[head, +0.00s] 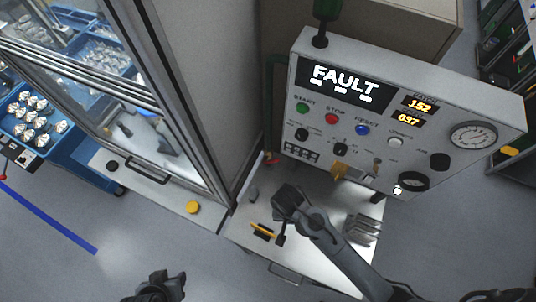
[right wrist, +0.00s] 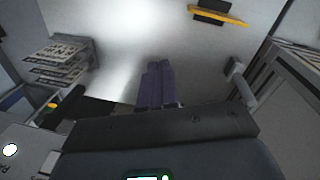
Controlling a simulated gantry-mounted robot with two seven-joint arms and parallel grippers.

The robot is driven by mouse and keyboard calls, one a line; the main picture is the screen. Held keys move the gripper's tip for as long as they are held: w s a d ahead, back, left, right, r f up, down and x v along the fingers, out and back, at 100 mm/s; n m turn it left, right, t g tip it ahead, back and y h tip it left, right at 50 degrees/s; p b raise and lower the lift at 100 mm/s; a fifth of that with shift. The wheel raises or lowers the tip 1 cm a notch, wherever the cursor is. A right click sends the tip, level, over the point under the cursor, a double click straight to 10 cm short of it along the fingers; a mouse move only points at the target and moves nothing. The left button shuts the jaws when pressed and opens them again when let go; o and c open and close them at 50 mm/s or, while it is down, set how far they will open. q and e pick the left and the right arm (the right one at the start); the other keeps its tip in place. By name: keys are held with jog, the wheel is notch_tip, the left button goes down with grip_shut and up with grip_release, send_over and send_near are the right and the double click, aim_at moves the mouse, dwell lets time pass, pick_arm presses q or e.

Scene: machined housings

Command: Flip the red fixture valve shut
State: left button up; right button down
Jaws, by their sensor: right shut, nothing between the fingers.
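A small red-orange part (head: 271,158), which may be the red valve, shows beside the cabinet's edge and left of the control panel. It is too small to tell its handle position. My right gripper (head: 280,240) is over the white worktop, below and apart from that part. In the right wrist view its fingers (right wrist: 158,85) are together with nothing between them. No red valve shows in that view. My left gripper (head: 160,288) is low at the bottom edge, far from the part; its fingers are too dark to read.
The control panel (head: 345,130) reads FAULT. A yellow bar on a black block (head: 263,231) lies beside my right gripper and also shows in the right wrist view (right wrist: 220,14). Stacked metal plates (head: 362,229) stand to the right. The glass-doored cabinet (head: 110,100) is left.

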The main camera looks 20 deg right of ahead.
jog(key=w+a+r+m+t+h, duration=0.1)
jog(key=w+r, duration=0.2)
jog(key=w, duration=0.4)
jog(key=w+r+m+h+b, duration=0.1)
jog(key=w+r+h, duration=0.1)
jog(key=w+r, duration=0.3)
jog(key=w+a+r+m+t+h, duration=0.1)
jog(key=w+r, duration=0.1)
jog(key=w, duration=0.6)
jog(key=p, duration=0.2)
send_over(271, 161)
jog(key=s, duration=0.1)
notch_tip(271, 161, down, 8)
jog(key=shift+s, duration=0.2)
jog(key=shift+f, duration=0.1)
